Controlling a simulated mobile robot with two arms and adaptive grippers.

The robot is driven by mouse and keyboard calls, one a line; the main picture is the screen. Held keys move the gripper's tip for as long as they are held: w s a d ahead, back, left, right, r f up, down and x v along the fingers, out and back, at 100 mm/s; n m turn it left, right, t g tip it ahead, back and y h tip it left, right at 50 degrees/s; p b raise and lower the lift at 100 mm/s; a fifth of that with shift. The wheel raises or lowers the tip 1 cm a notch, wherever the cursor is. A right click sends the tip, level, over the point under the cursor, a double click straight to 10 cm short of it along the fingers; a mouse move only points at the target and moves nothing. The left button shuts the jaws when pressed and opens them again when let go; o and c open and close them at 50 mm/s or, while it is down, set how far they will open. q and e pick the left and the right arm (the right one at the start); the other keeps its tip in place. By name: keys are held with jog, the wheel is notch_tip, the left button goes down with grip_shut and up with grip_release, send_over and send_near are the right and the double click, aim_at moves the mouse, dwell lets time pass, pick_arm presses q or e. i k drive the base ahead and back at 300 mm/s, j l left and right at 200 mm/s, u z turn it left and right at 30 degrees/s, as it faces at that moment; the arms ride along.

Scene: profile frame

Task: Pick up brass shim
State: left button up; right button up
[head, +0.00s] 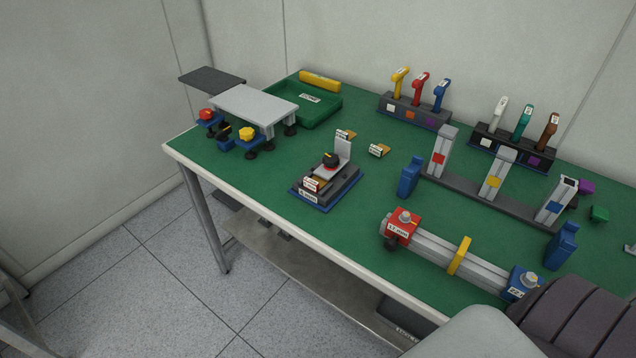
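One labelled piece (345,135) is farther back, and the other labelled piece (379,150) is a little nearer and to the right. Their label text is too small to read, so I cannot tell which is the brass shim. Neither gripper shows in the head view. A grey and dark ribbed part of my own arm fills the lower right corner and hides the table edge there.
A dark fixture (325,187) with a black knob stands left of centre. A green tray (306,104) and a grey raised plate (254,103) are at back left. Tool racks (414,110) line the back.

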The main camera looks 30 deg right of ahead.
aim_at(315, 184)
jog(key=i+j, duration=0.55)
jog(key=i, duration=0.25)
